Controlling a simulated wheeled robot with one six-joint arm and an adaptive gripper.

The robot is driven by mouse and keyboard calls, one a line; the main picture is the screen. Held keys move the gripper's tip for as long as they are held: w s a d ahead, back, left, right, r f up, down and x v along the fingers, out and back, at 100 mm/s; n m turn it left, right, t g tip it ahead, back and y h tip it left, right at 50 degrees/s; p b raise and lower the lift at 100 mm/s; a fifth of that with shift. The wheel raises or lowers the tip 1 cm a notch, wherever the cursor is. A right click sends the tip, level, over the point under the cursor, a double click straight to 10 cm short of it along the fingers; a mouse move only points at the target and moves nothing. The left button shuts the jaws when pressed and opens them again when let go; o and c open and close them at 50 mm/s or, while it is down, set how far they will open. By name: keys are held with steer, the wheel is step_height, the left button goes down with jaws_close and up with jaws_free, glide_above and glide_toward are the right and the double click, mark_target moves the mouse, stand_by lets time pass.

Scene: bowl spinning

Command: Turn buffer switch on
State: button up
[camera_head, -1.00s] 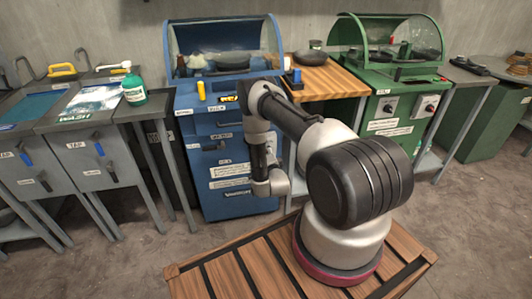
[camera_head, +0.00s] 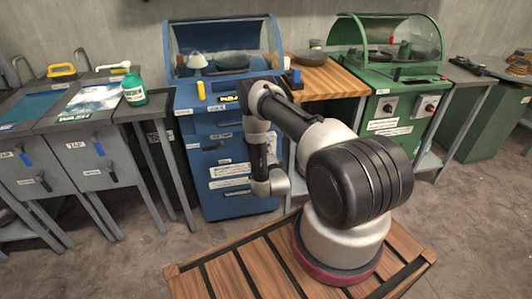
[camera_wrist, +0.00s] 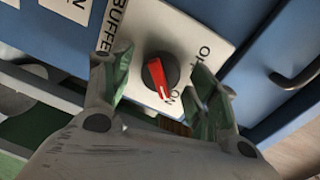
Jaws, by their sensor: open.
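The buffer switch (camera_wrist: 158,76) is a dark round knob with a red pointer on a white plate (camera_wrist: 190,30). The plate reads BUFFE, OFF and ON in the wrist view. The red pointer's lower end lies close to the ON lettering. My gripper (camera_wrist: 161,68) is open, with one green-padded finger on each side of the knob. I cannot tell whether the fingers touch it. In the head view my arm reaches to the front of the blue machine (camera_head: 222,165) and hides the switch and gripper.
A wooden-topped table (camera_head: 325,80) stands right of the blue machine, then a green machine (camera_head: 400,105) with a clear hood. At left are grey wash benches with a green bottle (camera_head: 134,92). A dark handle (camera_wrist: 297,78) is right of the switch.

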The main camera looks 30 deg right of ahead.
steer(key=v, duration=1.2)
